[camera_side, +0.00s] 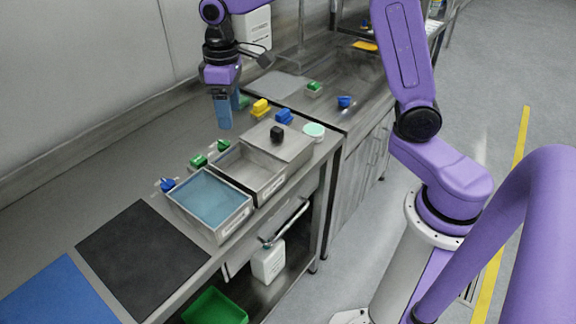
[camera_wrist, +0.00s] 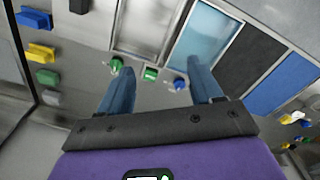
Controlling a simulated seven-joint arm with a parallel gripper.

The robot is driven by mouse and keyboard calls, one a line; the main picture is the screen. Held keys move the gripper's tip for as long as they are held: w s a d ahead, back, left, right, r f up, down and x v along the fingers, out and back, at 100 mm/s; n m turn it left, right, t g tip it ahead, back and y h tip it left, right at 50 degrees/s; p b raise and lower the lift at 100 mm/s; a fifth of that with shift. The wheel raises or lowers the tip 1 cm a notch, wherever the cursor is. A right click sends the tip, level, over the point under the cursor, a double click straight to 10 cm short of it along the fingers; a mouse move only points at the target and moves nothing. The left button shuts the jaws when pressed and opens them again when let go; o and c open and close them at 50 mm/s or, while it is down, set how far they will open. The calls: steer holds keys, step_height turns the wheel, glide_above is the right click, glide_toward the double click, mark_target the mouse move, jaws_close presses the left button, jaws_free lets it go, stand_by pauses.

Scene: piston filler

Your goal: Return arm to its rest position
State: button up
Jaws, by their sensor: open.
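My gripper (camera_side: 222,112) hangs from the purple arm above the back part of the steel counter, with its blue fingers pointing down. In the wrist view the two blue fingers (camera_wrist: 160,92) stand wide apart with nothing held between them. Below, a blue-filled metal tray (camera_side: 208,198) and an empty-looking metal tray (camera_side: 250,172) sit side by side. Small green pieces (camera_side: 198,161) and a blue piece (camera_side: 167,185) lie behind the trays, apart from my gripper.
A black mat (camera_side: 150,255) and a blue mat (camera_side: 60,295) lie at the counter's front left. Yellow (camera_side: 261,108) and blue blocks (camera_side: 284,116) sit right of my gripper. A white round container (camera_side: 313,132) stands near the edge. A green bin (camera_side: 215,307) is on the lower shelf.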

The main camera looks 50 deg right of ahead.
steer(key=s+d+f+n, duration=0.1)
steer(key=s+d+n, duration=0.2)
steer(key=s, duration=1.1)
steer(key=s+d+f+n, duration=0.1)
steer(key=s+d+n, duration=0.2)
steer(key=s, duration=1.2)
steer(key=shift+f, duration=0.2)
stand_by(0.3)
